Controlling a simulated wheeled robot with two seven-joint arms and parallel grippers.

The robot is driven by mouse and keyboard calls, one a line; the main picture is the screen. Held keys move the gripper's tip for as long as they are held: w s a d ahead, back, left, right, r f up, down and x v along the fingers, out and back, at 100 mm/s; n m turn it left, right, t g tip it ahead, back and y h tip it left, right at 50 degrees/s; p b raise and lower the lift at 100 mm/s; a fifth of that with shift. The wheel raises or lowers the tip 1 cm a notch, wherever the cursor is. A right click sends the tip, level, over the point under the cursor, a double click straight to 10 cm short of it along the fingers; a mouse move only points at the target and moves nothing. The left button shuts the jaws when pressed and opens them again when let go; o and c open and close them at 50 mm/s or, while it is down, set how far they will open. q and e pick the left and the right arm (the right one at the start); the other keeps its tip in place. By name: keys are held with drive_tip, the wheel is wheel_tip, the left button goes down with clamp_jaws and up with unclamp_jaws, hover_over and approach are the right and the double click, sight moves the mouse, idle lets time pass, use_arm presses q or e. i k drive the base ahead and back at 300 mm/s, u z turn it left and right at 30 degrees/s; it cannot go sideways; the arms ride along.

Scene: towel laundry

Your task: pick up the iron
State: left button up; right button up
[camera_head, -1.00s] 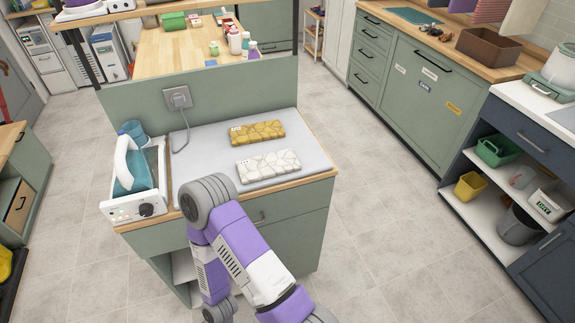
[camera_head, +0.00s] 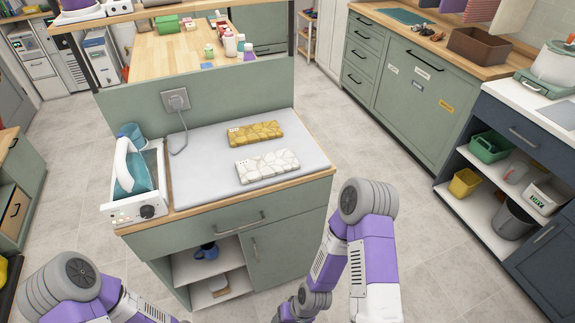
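The iron (camera_head: 131,167) has a white handle and a teal body. It rests in a white dock (camera_head: 150,208) with a dial, at the left end of the ironing counter (camera_head: 212,160). The lower part of the iron is hidden by the dock's wall. My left arm shows at the bottom left corner and my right arm at the bottom, right of centre. Both are in front of the counter and apart from the iron. Neither gripper can be seen.
A yellow patterned folded cloth (camera_head: 255,134) and a white one (camera_head: 267,166) lie on the pad. A cord runs from a wall socket (camera_head: 175,100) behind the pad. Floor is clear to the right.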

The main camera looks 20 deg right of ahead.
sight(135, 176)
drive_tip(key=k, duration=0.5)
drive_tip(key=u, duration=1.65)
drive_tip(key=i, duration=1.25)
drive_tip(key=z, duration=2.6)
